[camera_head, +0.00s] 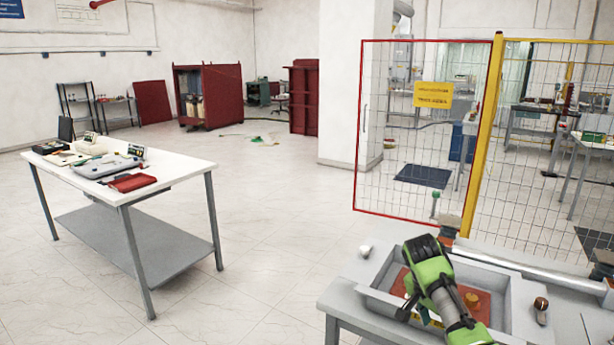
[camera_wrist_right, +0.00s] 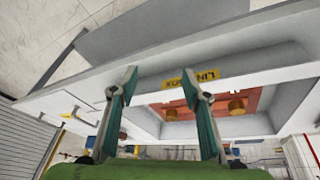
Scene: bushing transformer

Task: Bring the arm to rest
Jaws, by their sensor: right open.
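My right gripper (camera_head: 408,312) reaches in from the lower right in the head view, over a grey open tray (camera_head: 375,297) on the workbench at the front right. In the right wrist view its two green-grey fingers (camera_wrist_right: 160,90) stand wide apart with nothing between them. The tray's red-orange floor (camera_head: 481,302) carries copper-coloured round parts, one of which (camera_wrist_right: 237,107) shows in the wrist view. The arm hides part of the tray. I cannot tell whether the fingertips touch the tray. My left gripper is not in view.
A white table (camera_head: 170,172) with tools and a red case stands at the left. A mesh safety fence (camera_head: 440,150) with a yellow post (camera_head: 484,130) rises behind the workbench. A dark-handled part (camera_head: 541,309) lies right of the tray. The floor between table and workbench is clear.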

